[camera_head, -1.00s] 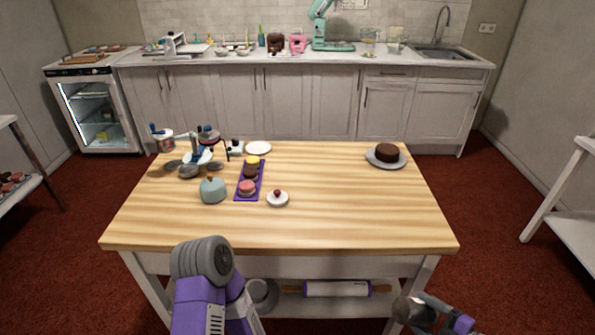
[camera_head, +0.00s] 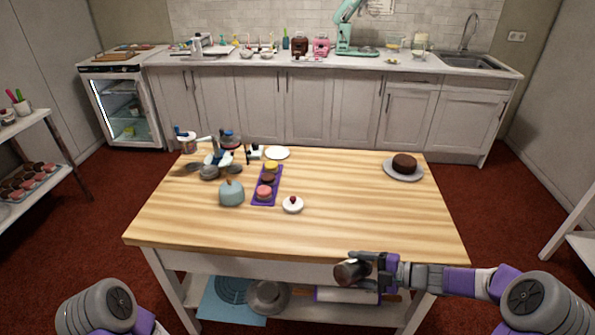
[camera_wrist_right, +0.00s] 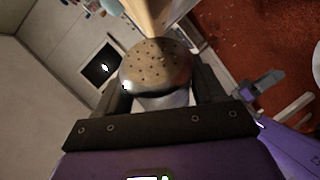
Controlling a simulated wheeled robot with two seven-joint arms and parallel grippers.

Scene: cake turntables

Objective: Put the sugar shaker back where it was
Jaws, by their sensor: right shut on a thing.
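My right gripper (camera_head: 372,267) is shut on the sugar shaker (camera_head: 352,271), just in front of the wooden table's front edge. The shaker looks tilted, with its end toward the left in the head view. In the right wrist view, its domed metal top with small holes (camera_wrist_right: 155,65) shows between the fingers (camera_wrist_right: 158,100). My left gripper is out of the head view; only my left arm's rounded grey joint shows at the bottom left.
The wooden table (camera_head: 330,225) holds a chocolate cake on a plate (camera_head: 404,176), a purple tray of cakes (camera_head: 258,200), a white cupcake (camera_head: 292,205), a blue-grey pot (camera_head: 231,194) and a stand with several items (camera_head: 210,172). The table's front right is clear.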

